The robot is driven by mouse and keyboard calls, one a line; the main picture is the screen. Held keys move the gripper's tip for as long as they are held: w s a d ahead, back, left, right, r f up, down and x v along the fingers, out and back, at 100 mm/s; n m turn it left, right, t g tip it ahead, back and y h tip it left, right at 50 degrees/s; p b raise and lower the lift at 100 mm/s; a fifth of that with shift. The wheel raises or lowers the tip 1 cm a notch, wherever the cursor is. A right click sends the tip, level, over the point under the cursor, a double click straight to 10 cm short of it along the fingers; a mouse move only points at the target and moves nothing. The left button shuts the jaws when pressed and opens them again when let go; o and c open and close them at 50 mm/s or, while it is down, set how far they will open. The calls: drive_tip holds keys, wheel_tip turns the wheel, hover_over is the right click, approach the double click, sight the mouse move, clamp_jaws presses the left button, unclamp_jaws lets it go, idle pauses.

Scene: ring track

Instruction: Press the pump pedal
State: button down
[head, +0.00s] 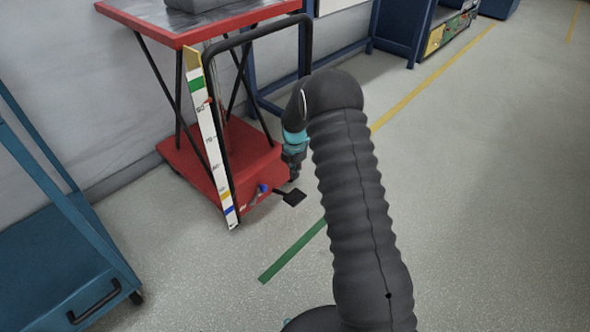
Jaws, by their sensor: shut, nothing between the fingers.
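The red lift table (248,165) stands at the left centre in the head view, with a raised red-edged top (190,40) on crossed dark legs. A small black pedal (292,198) sticks out low from the front right of its red base. My gripper (294,177) points down and is shut and empty. In the picture it sits just above the pedal, with a small gap between them. The distance in depth is hard to tell. My dark ribbed arm covers the floor to the right.
A white scale strip (212,150) with coloured bands and a black handle frame (262,32) rise from the red base. A blue cart (60,240) stands at the left. A green floor line (290,252) runs near the pedal. Open floor (490,200) lies right.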

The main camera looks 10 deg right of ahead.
sight(294, 195)
wheel_tip(294, 195, down, 10)
drive_tip(key=shift+r, duration=0.2)
idle(0.4)
